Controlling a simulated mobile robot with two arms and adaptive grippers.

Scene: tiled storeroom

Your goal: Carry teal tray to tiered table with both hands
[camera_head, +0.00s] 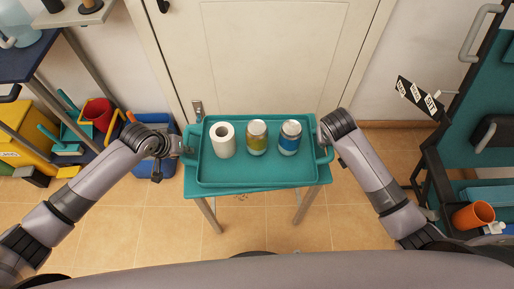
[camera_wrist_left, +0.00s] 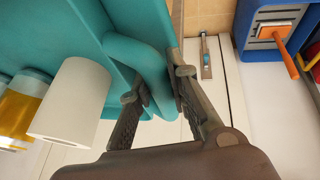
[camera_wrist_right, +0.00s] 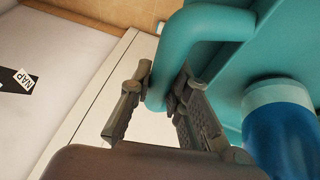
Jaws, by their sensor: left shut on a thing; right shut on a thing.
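The teal tray (camera_head: 258,179) is in front of me, over a small teal table (camera_head: 312,192) with metal legs. I cannot tell if it rests on it or is just above. A white paper roll (camera_head: 223,140), a yellow-banded can (camera_head: 256,138) and a blue-banded can (camera_head: 290,138) stand upright in it. My left gripper (camera_head: 188,151) is shut on the tray's left handle (camera_wrist_left: 143,60). My right gripper (camera_head: 322,137) is shut on its right handle (camera_wrist_right: 190,38). The roll (camera_wrist_left: 72,100) also shows in the left wrist view, the blue can (camera_wrist_right: 280,135) in the right.
A pale door (camera_head: 270,60) stands behind the table. At right is a teal cart (camera_head: 470,130) with an orange cup (camera_head: 472,215). Tiled floor between is clear.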

